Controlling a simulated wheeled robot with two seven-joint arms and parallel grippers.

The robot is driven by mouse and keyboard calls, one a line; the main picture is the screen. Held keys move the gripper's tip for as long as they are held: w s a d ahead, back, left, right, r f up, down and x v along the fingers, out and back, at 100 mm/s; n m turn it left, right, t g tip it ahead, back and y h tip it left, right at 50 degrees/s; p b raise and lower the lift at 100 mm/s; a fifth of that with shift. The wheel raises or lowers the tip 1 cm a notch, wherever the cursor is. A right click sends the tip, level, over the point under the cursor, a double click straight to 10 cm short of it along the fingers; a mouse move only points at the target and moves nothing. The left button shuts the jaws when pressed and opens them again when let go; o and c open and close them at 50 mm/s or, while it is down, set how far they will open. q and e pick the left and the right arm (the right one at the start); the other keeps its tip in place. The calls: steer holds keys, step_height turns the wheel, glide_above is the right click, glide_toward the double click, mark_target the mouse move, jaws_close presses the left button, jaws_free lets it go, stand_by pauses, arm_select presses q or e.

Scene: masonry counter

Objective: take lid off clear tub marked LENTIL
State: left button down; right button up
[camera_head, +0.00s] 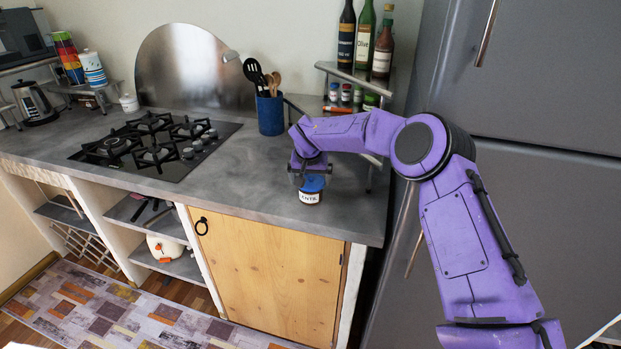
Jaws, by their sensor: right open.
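A small tub (310,197) with a blue lid (314,184) stands upright on the grey counter, near its front edge. It has a white label with dark letters, too small to read surely. The lid is on the tub. My right gripper (311,177) points down from above, open, right over the lid. Its fingers are at about the lid's height; I cannot tell if they touch it. The gripper hides part of the lid's top. My left gripper is not in view.
Behind stand a blue utensil holder (270,113) and a small shelf (357,78) with bottles and jars, partly behind my right arm. A gas hob (155,143) lies to the left. A grey fridge (540,100) bounds the right. The counter left of the tub is clear.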

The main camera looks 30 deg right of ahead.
steer(key=shift+s+r, duration=0.1)
steer(key=shift+s, duration=0.1)
steer(key=shift+s+r, duration=0.1)
steer(key=shift+s, duration=0.05)
steer(key=shift+c, duration=0.9)
steer(key=c, duration=0.5)
